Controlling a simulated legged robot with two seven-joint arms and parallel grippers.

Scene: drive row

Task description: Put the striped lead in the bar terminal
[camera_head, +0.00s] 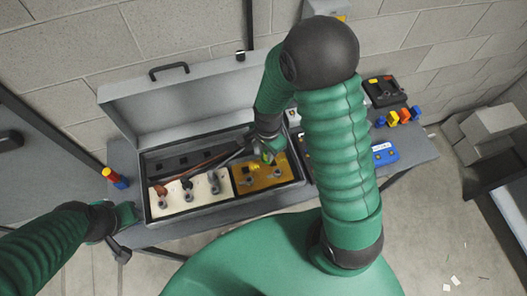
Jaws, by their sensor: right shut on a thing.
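An open grey case (150,212) stands on the table. Inside it are a cream panel (206,196) with several dark terminals and a yellow-orange panel (286,172) with more terminals. I cannot tell which terminal is the bar terminal. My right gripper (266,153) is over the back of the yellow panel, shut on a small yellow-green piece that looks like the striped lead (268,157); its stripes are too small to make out. A dark lead and a reddish-brown lead run across the case left of this gripper. My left gripper (122,232) is at the table's front left, its jaws unclear.
The raised case lid (180,95) stands behind. A red, yellow and blue stack (115,178) is left of the case. A blue box (384,153), coloured pieces (404,116) and a black device (384,91) are at the right. My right arm hides part of the table.

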